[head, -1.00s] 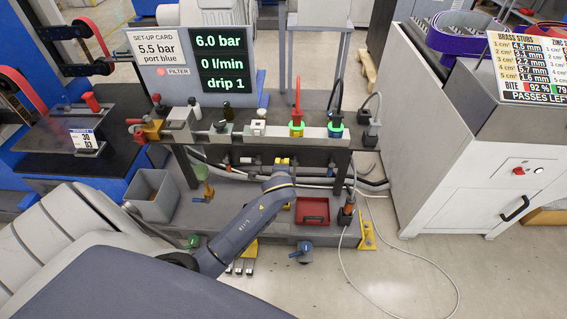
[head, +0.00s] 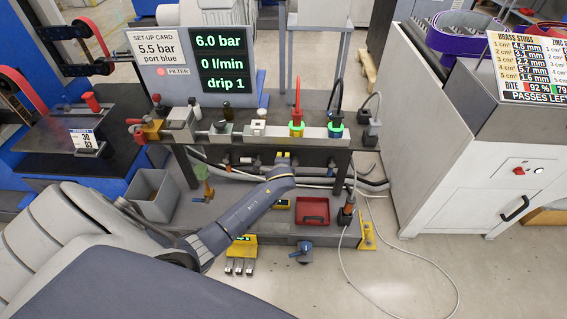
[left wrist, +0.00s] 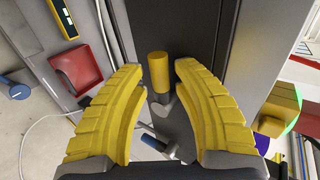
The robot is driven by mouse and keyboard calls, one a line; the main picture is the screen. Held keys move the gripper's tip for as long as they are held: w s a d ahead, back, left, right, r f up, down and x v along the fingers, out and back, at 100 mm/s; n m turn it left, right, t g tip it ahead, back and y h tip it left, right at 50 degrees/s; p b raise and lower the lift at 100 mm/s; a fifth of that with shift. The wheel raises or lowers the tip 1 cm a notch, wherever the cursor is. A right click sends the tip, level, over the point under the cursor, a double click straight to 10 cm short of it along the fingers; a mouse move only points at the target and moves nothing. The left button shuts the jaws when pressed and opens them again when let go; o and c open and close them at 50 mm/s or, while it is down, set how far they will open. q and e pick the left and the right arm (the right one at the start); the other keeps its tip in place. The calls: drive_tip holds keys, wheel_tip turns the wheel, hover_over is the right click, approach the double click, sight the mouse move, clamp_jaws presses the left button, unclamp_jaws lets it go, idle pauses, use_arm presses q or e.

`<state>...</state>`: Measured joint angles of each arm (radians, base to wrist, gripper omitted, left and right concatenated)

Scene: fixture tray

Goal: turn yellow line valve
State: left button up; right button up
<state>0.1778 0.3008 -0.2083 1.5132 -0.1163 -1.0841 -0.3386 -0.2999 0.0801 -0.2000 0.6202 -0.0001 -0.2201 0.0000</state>
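The yellow line valve shows in the left wrist view as a yellow cylindrical handle (left wrist: 158,72) on a grey stem, in front of a dark panel. My left gripper (left wrist: 157,85) is open, its two ribbed yellow fingers on either side of the handle with a visible gap at each side. How far the handle reaches in between the fingers I cannot tell. In the head view my left gripper (head: 283,157) is at the front of the bench, below the top rail, mostly hidden by my own wrist. The valve is hidden there. My right gripper is not in view.
A grey bin (head: 153,194) stands further left. Hoses run behind.

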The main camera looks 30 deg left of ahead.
use_arm(q)
drive_tip(key=shift+c, duration=0.6)
clamp_jaws()
